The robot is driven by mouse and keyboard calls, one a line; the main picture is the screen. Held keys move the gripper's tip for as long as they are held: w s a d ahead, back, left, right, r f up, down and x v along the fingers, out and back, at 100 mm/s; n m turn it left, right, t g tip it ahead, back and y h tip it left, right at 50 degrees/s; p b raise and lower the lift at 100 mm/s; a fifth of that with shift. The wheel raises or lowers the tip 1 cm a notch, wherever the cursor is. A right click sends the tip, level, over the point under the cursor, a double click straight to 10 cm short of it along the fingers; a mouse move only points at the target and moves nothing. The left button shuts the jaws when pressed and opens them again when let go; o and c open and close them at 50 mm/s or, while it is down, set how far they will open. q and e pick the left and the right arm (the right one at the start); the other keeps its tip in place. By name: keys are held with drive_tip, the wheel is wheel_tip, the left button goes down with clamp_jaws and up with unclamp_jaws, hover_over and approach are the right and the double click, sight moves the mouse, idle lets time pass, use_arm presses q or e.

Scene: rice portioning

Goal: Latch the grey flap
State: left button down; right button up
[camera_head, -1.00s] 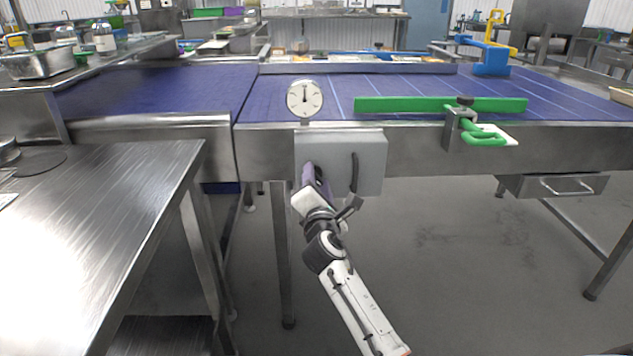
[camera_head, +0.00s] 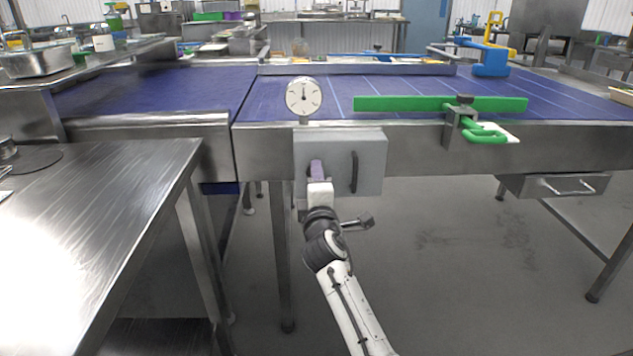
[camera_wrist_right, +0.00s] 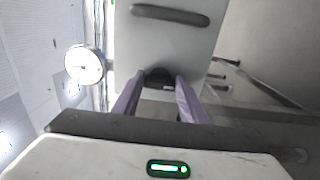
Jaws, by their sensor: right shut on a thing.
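The grey flap (camera_head: 372,150) is a flat grey panel on the front of the conveyor, below the dial, with a dark bar handle (camera_head: 354,172) on its right side. It looks closed, flat against the frame. My right gripper (camera_head: 316,168) is at the left part of the flap, with its purple fingers pointing at it. In the right wrist view the flap (camera_wrist_right: 185,45) fills the top middle, and the fingers (camera_wrist_right: 160,90) are shut on a small black knob (camera_wrist_right: 158,74) at its edge. The knob is hidden in the head view. My left gripper is not in view.
A white dial (camera_head: 304,96) stands just above the flap. A green bar (camera_head: 400,104) with a clamp (camera_head: 464,122) lies along the blue belt (camera_head: 290,92) to the right. A steel table (camera_head: 100,190) stands at left. The floor right of my arm is clear.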

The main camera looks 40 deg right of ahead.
idle(0.4)
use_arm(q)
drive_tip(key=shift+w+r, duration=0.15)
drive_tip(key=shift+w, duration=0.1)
use_arm(e)
drive_tip(key=o, duration=1)
drive_tip(key=shift+o, duration=0.2)
